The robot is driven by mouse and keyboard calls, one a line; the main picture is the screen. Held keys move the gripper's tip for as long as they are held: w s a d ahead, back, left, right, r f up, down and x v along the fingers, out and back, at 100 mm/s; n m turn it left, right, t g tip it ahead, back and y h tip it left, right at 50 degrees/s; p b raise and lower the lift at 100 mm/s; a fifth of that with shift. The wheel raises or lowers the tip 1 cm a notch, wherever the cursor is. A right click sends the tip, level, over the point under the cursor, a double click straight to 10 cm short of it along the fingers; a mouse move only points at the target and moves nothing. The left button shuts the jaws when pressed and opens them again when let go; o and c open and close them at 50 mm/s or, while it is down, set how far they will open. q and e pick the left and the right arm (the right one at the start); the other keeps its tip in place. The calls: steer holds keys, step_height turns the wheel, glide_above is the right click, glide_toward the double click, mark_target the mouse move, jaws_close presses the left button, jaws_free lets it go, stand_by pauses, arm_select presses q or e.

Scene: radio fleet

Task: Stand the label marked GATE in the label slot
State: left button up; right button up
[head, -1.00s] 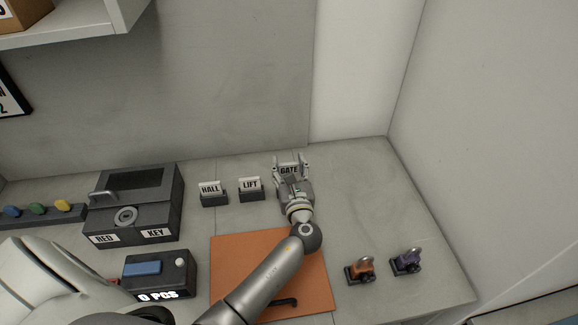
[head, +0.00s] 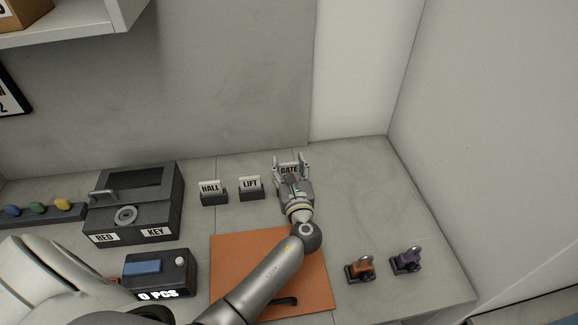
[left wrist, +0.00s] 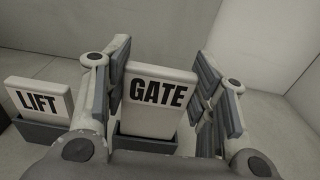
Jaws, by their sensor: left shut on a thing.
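The white label marked GATE (head: 289,169) stands upright at the right end of the label row. It shows large in the left wrist view (left wrist: 158,95). My left gripper (head: 291,165) is around it, with one finger on each side, shut on the label. The label's lower edge meets a dark grey slot block (left wrist: 147,145), and looks to be in or just over its opening; the gripper hides part of this. My right gripper is not in view.
Labels HALL (head: 210,188) and LIFT (head: 250,184) stand in dark holders to the left. A dark box (head: 135,200) is farther left. An orange mat (head: 228,260) lies in front. Orange (head: 360,269) and purple (head: 406,262) items sit right. A wall closes the right side.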

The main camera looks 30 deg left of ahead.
arm_select(q)
steer(key=shift+f+b, duration=1.4)
steer(key=shift+f, duration=0.45)
steer(key=o, duration=1.1)
steer(key=shift+s, duration=0.1)
steer(key=v, duration=1.2)
